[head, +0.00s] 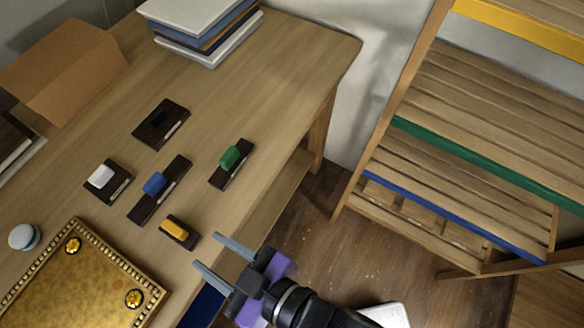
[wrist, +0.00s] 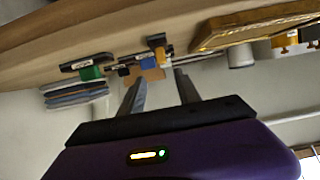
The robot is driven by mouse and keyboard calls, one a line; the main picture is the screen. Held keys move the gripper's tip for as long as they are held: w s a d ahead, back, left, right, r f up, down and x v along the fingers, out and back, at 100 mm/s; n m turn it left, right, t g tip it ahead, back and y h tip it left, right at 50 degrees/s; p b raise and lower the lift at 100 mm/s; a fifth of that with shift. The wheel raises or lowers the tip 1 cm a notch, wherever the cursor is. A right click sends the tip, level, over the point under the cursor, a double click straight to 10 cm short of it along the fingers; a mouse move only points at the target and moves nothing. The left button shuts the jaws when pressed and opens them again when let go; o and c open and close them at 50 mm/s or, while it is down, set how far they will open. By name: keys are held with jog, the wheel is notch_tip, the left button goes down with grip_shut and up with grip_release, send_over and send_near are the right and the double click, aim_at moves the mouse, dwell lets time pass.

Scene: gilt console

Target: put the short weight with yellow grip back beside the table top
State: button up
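The short weight with yellow grip (head: 180,230) lies on the wooden table, a short dark base under a yellow block. It also shows in the wrist view (wrist: 157,41), upside down. The gilt table top (head: 85,285), a gold panel with a beaded rim and round amber ornaments, lies to its lower left, a small gap apart; it also shows in the wrist view (wrist: 250,28). My gripper (head: 207,251) is open and empty near the table's front edge, just right of and below the yellow-grip weight, not touching it. In the wrist view nothing is between the fingers (wrist: 159,77).
Weights with blue (head: 154,184), green (head: 230,158), white (head: 101,175) and black (head: 158,118) grips lie farther back. A cardboard box (head: 65,75), stacked books (head: 205,30) and a round white object (head: 24,237) stand around. A slatted wooden rack (head: 470,130) stands right.

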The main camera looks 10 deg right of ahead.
jog(key=s+d+f+m+t+h, duration=0.15)
jog(key=d+m+t+h, duration=0.3)
jog(key=d, duration=1.55)
jog(key=s+d+r+m+t+h, duration=0.1)
jog(key=s+d+r+m+h, duration=0.1)
jog(key=s+d+m+h, duration=0.3)
jog(key=s+d+h, duration=0.1)
jog(key=s+d, duration=0.2)
jog(key=d, duration=0.2)
jog(key=shift+r, duration=0.3)
